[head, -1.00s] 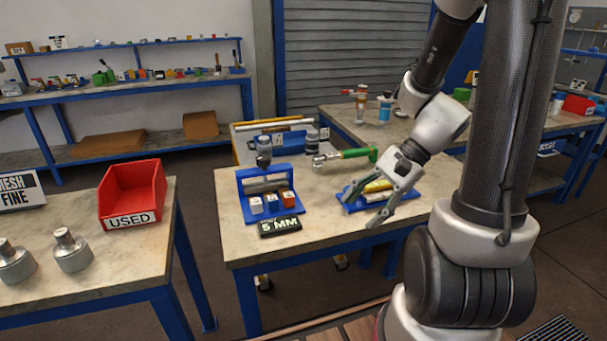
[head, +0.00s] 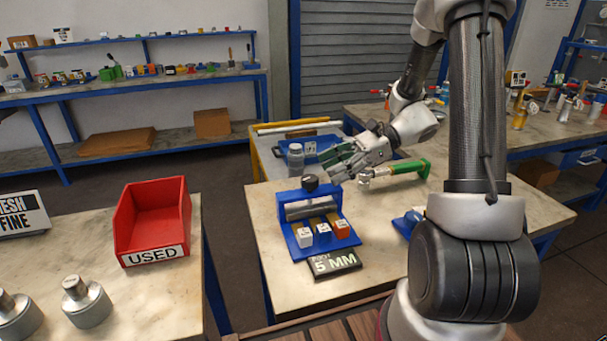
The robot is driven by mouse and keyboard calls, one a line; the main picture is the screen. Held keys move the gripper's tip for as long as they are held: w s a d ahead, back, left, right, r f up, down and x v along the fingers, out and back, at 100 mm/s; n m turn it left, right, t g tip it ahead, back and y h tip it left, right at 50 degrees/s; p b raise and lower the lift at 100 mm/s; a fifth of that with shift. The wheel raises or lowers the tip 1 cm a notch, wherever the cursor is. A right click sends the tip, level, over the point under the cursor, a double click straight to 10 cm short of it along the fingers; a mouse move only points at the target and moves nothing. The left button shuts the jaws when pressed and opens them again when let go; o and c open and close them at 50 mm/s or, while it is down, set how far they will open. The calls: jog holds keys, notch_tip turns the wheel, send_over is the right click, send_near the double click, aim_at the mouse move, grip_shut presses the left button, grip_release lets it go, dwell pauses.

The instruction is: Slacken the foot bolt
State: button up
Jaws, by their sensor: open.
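A blue stand (head: 290,215) on the middle bench holds a grey metal cylinder (head: 311,207) lying crosswise. A dark round knob (head: 310,183) sits on top of the stand. I cannot tell which part is the foot bolt. My gripper (head: 331,164) is open and empty, its fingers pointing left, just above and right of the knob and apart from it. A green-handled tool (head: 405,169) lies on the bench to the right, its metal head partly below my gripper.
White and orange blocks (head: 342,229) sit at the front of the stand, behind a "5 MM" sign (head: 335,263). A grey bottle-like part (head: 295,160) stands behind. A red USED bin (head: 152,220) and flanged metal parts (head: 87,303) are on the left bench. A blue tray is mostly hidden by my arm.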

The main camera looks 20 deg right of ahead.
aim_at(311, 177)
jog(key=x, duration=0.6)
jog(key=shift+a+f, duration=0.15)
jog(key=shift+a, duration=0.1)
jog(key=shift+c, duration=0.5)
jog(key=c, duration=0.9)
